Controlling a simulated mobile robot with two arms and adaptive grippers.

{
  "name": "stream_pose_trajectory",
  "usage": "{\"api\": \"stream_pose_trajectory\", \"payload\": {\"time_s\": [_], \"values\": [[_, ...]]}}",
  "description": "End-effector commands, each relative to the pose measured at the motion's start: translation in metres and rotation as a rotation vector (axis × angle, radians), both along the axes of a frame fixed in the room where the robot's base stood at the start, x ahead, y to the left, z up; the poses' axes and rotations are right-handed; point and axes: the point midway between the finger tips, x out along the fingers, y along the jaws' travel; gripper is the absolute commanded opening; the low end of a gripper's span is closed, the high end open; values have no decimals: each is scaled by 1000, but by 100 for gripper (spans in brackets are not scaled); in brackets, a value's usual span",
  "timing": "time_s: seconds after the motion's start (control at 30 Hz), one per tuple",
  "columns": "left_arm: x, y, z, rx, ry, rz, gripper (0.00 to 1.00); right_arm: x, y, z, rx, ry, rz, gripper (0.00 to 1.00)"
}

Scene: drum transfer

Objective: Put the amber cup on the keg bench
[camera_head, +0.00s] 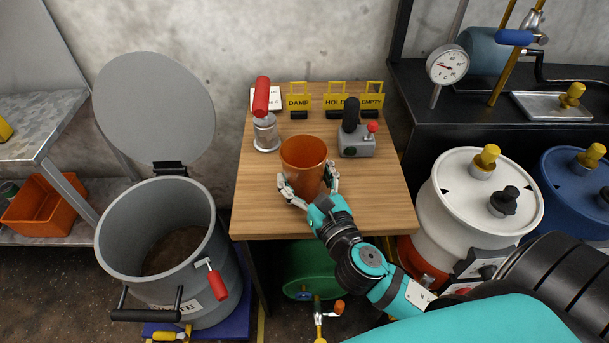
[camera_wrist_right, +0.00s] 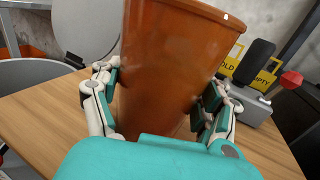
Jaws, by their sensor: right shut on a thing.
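The amber cup (camera_head: 304,163) is an orange, open-topped cup, upright over the middle of the wooden bench (camera_head: 380,215). My right gripper (camera_head: 308,190) is shut on it, with a finger on each side. In the right wrist view the cup (camera_wrist_right: 170,65) fills the middle, between the two fingers of the gripper (camera_wrist_right: 160,100). Its base is hidden behind my gripper, so I cannot tell whether it touches the wood. My left gripper is not in view.
A red-handled metal device (camera_head: 265,130) and a grey box with a black lever (camera_head: 357,142) stand behind the cup. Yellow signs (camera_head: 337,103) line the bench's back. An open grey drum (camera_head: 165,240) is left; a white drum (camera_head: 480,205) is right. The bench's front left is clear.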

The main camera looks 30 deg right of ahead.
Motion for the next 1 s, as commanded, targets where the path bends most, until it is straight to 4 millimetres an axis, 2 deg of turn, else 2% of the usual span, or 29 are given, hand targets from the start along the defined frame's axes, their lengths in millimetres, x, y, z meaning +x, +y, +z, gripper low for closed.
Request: {"api": "stream_pose_trajectory", "payload": {"time_s": [0.27, 0.3, 0.47, 0.83, 0.97, 1.0], "values": [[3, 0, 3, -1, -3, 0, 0, 0, 0, -3, 0, 1, 0, 34], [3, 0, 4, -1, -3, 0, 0, 0, 0, -3, 0, 2, 0, 80], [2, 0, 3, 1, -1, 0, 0, 0, 0, -3, 0, 2, 0, 100], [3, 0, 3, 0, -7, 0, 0, -1, 0, 1, 0, 1, 0, 100], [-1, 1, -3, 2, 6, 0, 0, -20, 1, -3, 0, 5, 0, 100], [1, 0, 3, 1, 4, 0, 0, -28, 2, -3, 1, 6, 0, 100]]}}
